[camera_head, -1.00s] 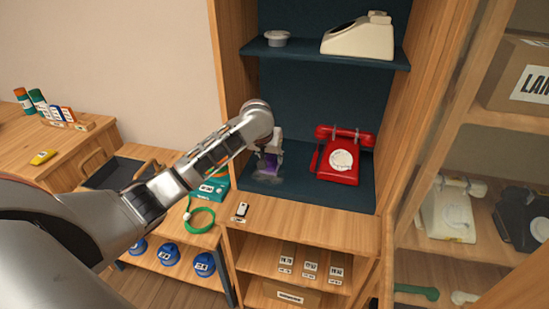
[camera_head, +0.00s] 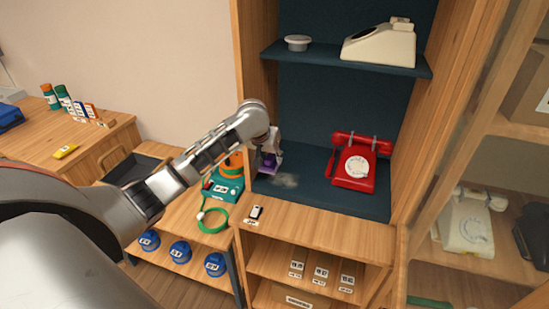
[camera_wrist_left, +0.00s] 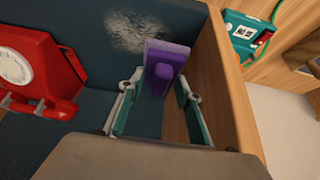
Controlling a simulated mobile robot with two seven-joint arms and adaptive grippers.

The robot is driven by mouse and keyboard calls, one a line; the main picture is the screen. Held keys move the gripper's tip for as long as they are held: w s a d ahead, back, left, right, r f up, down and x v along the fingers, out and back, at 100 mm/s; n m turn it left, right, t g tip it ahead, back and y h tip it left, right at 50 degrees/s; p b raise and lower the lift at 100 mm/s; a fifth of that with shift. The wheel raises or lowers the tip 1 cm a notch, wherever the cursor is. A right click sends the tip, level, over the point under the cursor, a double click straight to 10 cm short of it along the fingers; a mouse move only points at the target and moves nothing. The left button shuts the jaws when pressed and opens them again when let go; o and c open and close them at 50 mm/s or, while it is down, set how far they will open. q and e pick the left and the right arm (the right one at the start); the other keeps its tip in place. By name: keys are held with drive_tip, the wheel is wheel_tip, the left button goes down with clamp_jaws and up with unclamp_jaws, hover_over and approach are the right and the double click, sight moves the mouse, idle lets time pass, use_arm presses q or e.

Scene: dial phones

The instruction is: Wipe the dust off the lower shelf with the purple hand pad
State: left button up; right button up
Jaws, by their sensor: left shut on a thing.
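The purple hand pad (camera_wrist_left: 166,66) is held between the fingers of my left gripper (camera_wrist_left: 158,95), and it also shows in the head view (camera_head: 268,162). In the head view my left gripper (camera_head: 271,154) is over the left part of the dark lower shelf (camera_head: 315,189). A pale grey dust patch (camera_wrist_left: 138,32) lies on that shelf, beside the pad, and it shows in the head view (camera_head: 287,181) just right of and in front of the pad. I cannot tell whether the pad touches the shelf. My right gripper is not in view.
A red dial phone (camera_head: 355,166) stands on the lower shelf, right of the dust. The cabinet's wooden left wall is close to my gripper. A cream phone (camera_head: 380,46) and a small white dish (camera_head: 298,42) are on the upper shelf (camera_head: 340,63). A teal device (camera_head: 223,188) sits outside, at left.

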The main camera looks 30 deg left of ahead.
use_arm(q)
drive_tip(key=shift+a+r, duration=0.1)
drive_tip(key=shift+a, duration=0.25)
